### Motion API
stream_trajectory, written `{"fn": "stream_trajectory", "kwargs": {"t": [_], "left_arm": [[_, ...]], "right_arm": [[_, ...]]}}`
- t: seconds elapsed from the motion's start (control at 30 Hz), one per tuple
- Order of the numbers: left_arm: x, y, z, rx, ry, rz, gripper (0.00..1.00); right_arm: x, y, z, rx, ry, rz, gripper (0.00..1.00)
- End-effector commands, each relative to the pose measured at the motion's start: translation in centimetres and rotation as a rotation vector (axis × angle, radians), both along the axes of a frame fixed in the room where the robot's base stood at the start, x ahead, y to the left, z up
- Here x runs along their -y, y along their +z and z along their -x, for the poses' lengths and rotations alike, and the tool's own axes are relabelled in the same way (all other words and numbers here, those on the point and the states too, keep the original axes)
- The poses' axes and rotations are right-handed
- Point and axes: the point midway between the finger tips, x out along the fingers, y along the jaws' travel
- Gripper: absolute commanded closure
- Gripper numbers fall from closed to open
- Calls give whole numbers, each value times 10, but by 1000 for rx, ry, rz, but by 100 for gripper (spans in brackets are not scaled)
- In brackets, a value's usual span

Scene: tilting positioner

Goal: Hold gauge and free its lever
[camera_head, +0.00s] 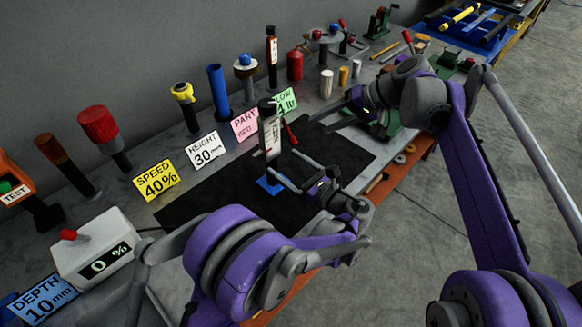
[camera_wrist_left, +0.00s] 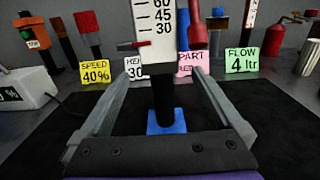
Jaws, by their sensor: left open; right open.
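The gauge is a white scale plate (camera_head: 271,134) on a black post above a blue base (camera_head: 270,185), standing upright on the black mat. In the left wrist view its plate (camera_wrist_left: 154,28) shows 60, 45 and 30. A red lever (camera_head: 289,132) stands at its right side; it also shows in the left wrist view (camera_wrist_left: 197,35). My left gripper (camera_head: 284,167) is open in front of the gauge. In the left wrist view its fingers (camera_wrist_left: 162,68) reach forward on either side of the black post. My right gripper (camera_head: 336,117) is open and empty, to the right of the gauge.
Cards for speed (camera_head: 157,180), height (camera_head: 207,149), part and flow stand behind the black mat (camera_head: 205,205). Several coloured tools and posts line the back. A white box with a 0 % display (camera_head: 98,250) sits at left. The mat is bare left of the gauge.

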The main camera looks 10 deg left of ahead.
Motion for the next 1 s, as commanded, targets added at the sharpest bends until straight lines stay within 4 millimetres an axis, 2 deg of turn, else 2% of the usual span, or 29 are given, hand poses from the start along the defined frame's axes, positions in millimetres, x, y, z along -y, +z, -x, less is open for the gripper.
{"fn": "stream_trajectory", "kwargs": {"t": [0.3,0.5,0.7,0.93,0.97,1.0], "left_arm": [[-51,0,-30,2,3,3,0],[-73,0,-44,2,2,3,0],[-82,0,-49,1,0,4,0],[-82,0,-49,1,-1,4,0],[-82,0,-49,2,-1,5,2],[-82,0,-49,2,-1,5,9]], "right_arm": [[0,0,0,0,0,0,50],[0,0,0,0,0,0,50],[0,0,0,0,0,0,50],[0,0,0,0,0,0,50],[0,0,0,0,0,0,50],[0,0,0,0,0,0,50]]}}
